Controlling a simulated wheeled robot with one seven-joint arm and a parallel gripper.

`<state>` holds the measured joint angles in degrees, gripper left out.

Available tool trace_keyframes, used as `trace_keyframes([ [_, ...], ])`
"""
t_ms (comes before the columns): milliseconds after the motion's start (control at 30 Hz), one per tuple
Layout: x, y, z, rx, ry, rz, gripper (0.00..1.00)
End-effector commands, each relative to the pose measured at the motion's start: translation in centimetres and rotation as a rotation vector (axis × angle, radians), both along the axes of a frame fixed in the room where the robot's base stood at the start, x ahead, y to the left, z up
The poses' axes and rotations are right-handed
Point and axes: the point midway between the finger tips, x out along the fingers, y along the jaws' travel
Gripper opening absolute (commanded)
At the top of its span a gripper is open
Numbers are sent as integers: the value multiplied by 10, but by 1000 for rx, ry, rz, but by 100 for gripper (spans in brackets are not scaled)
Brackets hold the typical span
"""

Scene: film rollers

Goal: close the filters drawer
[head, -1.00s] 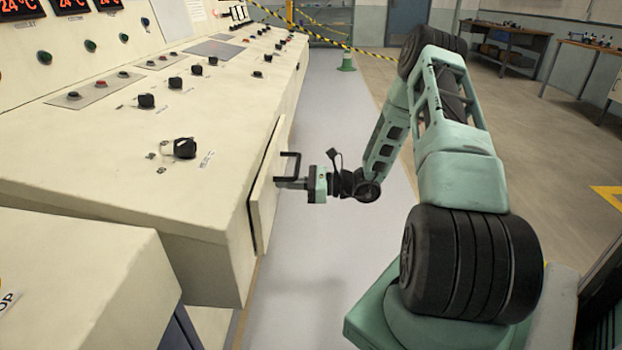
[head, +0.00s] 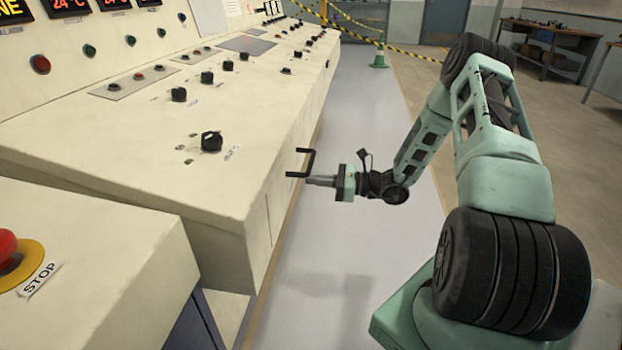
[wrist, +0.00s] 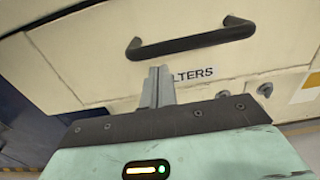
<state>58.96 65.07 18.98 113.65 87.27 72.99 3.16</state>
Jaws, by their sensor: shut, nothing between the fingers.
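The filters drawer front (head: 283,190) is on the console's right-hand face in the head view and looks flush or almost flush with it. Its black bar handle (head: 309,162) sticks out to the right. In the wrist view the pale drawer front (wrist: 90,60) fills the upper part, with the handle (wrist: 190,43) across it and a partly covered label ending in "LTERS" (wrist: 193,74). My gripper (head: 310,180) is shut and empty, its fingers (wrist: 158,72) pointing at the drawer front just below the handle. I cannot tell whether the fingertips touch it.
The cream console (head: 130,150) with knobs and buttons runs along the left. A nearer cabinet with a red stop button (head: 8,247) stands at the lower left. The grey floor strip (head: 345,270) beside the console is clear. A green cone (head: 379,58) and striped tape are farther back.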

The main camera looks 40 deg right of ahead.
Motion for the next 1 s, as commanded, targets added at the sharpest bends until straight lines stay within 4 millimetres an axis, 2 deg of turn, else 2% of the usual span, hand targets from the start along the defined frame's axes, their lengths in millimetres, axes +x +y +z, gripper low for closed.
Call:
trace_keyframes([
  [33, -9, -10, 0, -1, 3, -6, 0],
  [300, -49, -44, 0, -1, 2, -7, 0],
  [500, -68, -59, 0, 0, 3, -4, 0],
  [867, -73, -63, 0, 1, 2, -2, 0],
  [967, -72, -49, 3, -40, 15, 56, 0],
  [1000, -72, -36, 6, -77, 27, 109, 0],
])
